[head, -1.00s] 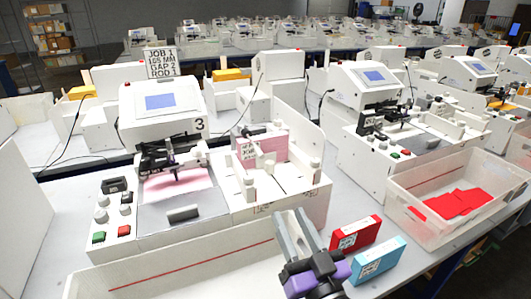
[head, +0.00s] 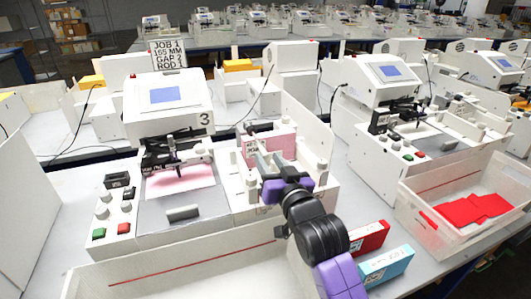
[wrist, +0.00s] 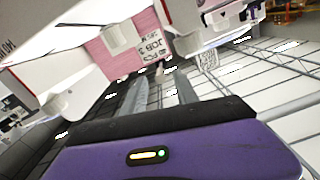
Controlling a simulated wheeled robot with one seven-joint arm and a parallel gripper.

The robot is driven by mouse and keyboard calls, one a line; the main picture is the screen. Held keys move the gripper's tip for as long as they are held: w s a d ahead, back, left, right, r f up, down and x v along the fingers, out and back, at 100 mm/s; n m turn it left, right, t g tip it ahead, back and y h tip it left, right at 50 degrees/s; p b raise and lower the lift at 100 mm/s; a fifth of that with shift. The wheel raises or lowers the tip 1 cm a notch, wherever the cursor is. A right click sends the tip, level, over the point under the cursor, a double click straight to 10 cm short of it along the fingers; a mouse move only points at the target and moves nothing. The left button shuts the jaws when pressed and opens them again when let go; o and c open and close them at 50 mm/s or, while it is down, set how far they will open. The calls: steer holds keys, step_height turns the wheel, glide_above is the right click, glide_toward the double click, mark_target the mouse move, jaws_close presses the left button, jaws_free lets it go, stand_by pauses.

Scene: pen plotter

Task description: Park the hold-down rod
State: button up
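Plotter 3 (head: 165,115) stands at left centre in the head view, with pink paper under its pen carriage. On its right-hand bay a pink stack (head: 285,142) stands upright; the pink stack and its JOB 3 label (wrist: 150,45) also show at the top of the wrist view. My gripper (head: 265,165) is over this bay, in front of the stack. In the wrist view its two grey fingers (wrist: 163,88) are apart, with nothing clearly held between them. I cannot pick out the hold-down rod with certainty; my gripper and wrist cover part of the bay.
A sign (head: 166,54) behind the plotter reads JOB 1, 165 MM, GAP 2, ROD 1. A red box (head: 372,236) and a cyan box (head: 388,265) lie right of my arm. A clear bin (head: 425,205) with red sheets stands further right. White posts and walls flank the bay.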

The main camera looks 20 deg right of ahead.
mark_target(266, 157)
steer(key=shift+w, duration=1.6)
jaws_close()
